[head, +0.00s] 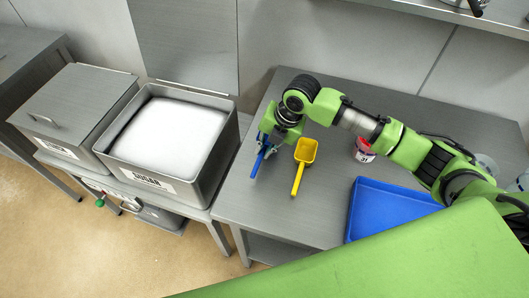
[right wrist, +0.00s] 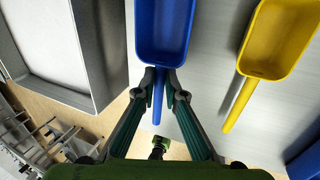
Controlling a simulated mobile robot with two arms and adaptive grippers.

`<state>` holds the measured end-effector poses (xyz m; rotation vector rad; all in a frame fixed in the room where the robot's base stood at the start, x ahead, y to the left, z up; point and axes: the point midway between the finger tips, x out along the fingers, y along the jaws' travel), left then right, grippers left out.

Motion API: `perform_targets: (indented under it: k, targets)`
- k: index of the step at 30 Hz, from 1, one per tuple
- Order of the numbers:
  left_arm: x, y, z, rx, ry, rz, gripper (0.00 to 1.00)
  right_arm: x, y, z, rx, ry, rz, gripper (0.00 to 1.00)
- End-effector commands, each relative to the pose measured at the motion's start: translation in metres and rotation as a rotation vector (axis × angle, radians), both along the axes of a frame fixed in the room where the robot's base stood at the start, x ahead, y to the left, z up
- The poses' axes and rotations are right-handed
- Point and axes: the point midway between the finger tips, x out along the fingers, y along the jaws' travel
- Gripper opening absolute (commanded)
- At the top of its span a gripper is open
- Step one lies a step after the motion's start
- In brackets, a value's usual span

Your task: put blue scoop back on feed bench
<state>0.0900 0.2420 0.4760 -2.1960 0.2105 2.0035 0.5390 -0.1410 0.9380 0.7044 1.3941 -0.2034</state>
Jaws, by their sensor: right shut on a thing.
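The blue scoop (head: 258,163) is at the left part of the grey feed bench (head: 228,207), beside the yellow scoop. My right gripper (head: 269,143) is over it and shut on its handle. In the right wrist view the fingers (right wrist: 158,78) close on the handle just behind the bowl (right wrist: 165,28), which opens upward and looks empty. I cannot tell whether the scoop touches the bench top. The head view hides most of its bowl behind the gripper. My left gripper is not in view.
A yellow scoop (head: 305,151) lies just right. A blue tray (head: 380,207) and a small red-and-white tub (head: 364,150) are further right. Left of the bench stand an open SUGAR bin (head: 150,182) full of white stuff and a lidded bin (head: 70,98).

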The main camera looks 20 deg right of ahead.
Motion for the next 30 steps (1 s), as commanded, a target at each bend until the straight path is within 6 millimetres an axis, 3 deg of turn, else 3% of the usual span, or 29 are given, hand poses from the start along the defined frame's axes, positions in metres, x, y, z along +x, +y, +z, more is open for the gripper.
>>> perform_targets:
  k: [1,6,17,18,20,30]
  targets:
    - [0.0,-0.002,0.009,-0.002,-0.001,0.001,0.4,-0.002,0.0,-0.006,0.0,0.006,-0.002,0.0]
    - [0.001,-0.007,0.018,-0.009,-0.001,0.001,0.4,-0.001,0.0,-0.025,0.001,0.001,-0.002,0.0]
    - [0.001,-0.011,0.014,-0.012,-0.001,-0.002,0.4,-0.001,0.0,-0.032,0.0,0.0,-0.001,0.0]
    - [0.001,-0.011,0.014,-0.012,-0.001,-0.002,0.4,-0.001,0.0,-0.032,-0.001,0.001,-0.001,0.13]
    - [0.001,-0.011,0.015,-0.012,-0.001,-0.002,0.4,-0.001,0.0,-0.032,0.0,0.0,-0.001,0.27]
    - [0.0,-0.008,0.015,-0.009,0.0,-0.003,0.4,-0.001,0.0,-0.03,0.0,0.0,-0.001,0.27]
